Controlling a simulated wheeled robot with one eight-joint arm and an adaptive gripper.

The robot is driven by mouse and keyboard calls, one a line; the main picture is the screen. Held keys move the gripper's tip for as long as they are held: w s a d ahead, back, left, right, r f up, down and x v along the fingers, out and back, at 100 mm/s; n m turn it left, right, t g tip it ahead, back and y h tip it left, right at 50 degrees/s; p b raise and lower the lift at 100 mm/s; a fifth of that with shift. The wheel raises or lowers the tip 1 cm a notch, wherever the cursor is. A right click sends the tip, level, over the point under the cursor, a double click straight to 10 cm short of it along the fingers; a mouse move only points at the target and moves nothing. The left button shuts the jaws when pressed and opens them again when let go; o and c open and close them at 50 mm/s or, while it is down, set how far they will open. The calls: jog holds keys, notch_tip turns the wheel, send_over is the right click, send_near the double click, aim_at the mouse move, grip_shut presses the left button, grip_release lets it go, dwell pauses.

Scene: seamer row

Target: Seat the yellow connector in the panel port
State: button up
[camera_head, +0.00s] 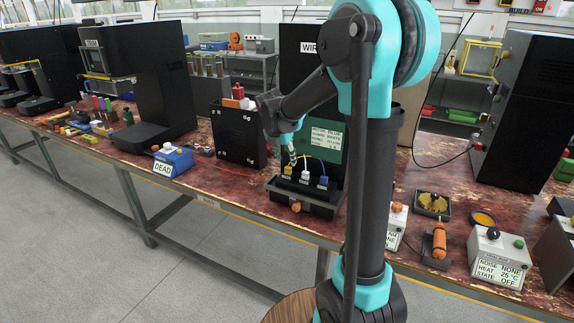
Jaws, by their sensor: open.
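The yellow connector (288,171) stands at the left end of a short row on a dark holder (300,200) at the front of the bench. A white connector (305,176) and a blue connector (323,181) stand beside it. My gripper (292,160) is open and points down just above the yellow connector. I cannot tell whether it touches the connector. My arm covers part of the panel, and I cannot make out the port.
A blue box marked DEAD (172,160) and a black box (238,135) stand left of the holder. To the right are an orange cylinder (439,240), a dark tray (432,205) and a grey control box (497,258). Floor is free in front of the bench.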

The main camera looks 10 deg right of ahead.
jog(key=v, duration=0.7)
jog(key=s+d+f+m+y, duration=0.1)
jog(key=s+d+f+m, duration=0.1)
jog(key=s+f+m, duration=0.3)
jog(key=s+d+f+m+y, duration=0.1)
jog(key=s+f+m, duration=0.5)
jog(key=s+m, duration=0.7)
jog(key=s+d+f+m, duration=0.3)
jog(key=s+f+m, duration=0.3)
jog(key=s+m, duration=0.2)
jog(key=m, duration=0.2)
jog(key=shift+s+d+f+m+y, duration=0.25)
jog(key=shift+s+d+m+y, duration=0.1)
jog(key=shift+s+m+y, duration=0.05)
jog(key=shift+o, duration=0.6)
